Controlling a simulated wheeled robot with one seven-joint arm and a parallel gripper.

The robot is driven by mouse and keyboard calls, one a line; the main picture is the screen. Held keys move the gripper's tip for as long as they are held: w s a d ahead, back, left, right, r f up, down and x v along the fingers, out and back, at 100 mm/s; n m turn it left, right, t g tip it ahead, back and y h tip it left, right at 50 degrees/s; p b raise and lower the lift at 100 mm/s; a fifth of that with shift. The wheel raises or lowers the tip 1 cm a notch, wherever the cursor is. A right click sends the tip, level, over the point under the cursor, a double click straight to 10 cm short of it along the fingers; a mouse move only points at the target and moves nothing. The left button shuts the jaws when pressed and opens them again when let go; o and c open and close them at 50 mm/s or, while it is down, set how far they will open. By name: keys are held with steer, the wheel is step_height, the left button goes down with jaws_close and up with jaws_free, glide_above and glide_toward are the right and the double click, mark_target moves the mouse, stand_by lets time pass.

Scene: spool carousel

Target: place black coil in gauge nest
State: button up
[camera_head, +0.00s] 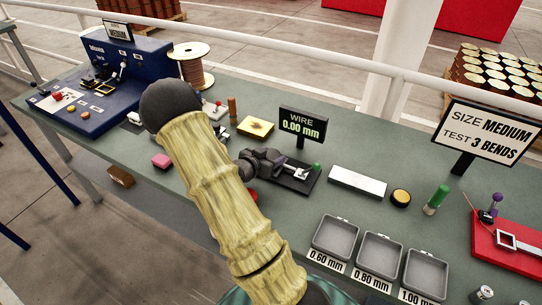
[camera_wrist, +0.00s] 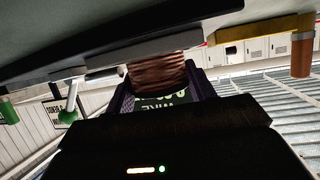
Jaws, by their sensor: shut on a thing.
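In the head view my gripper (camera_head: 266,164) is low over the bench, at the left end of the gauge nest (camera_head: 298,184), a black base with a silver jaw and a green knob. In the wrist view my gripper (camera_wrist: 160,97) is shut on a ridged coil (camera_wrist: 157,72), which looks dark brown there and is taken as the black coil. The coil's far end lies close to a grey bar of the gauge; I cannot tell whether they touch. The head view hides the coil. The wire display (camera_head: 301,126) behind the gauge reads 0.00 mm.
Three grey bins (camera_head: 335,238) marked by size stand in front. A white block (camera_head: 357,181) and a yellow-topped round piece (camera_head: 400,197) lie right of the gauge. A yellow block (camera_head: 255,127) and orange cylinder (camera_head: 232,106) stand behind left. A sign (camera_head: 488,131) reads SIZE MEDIUM, TEST 3 BENDS.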

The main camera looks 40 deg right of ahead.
steer(key=shift+s+a+f+b, duration=0.2)
steer(key=shift+s+f+b, duration=0.1)
steer(key=shift+f+b, duration=0.3)
steer(key=o, duration=1.2)
steer(key=shift+f, duration=0.25)
steer(key=shift+w+r+p, duration=0.1)
steer(key=shift+r+p, duration=0.3)
steer(key=shift+w+a+r, duration=0.1)
steer(key=shift+a+r, duration=0.05)
steer(key=shift+r, duration=0.05)
steer(key=v, duration=1.1)
steer(key=shift+a+r, duration=0.1)
steer(key=shift+r, duration=0.45)
steer(key=shift+w, duration=0.1)
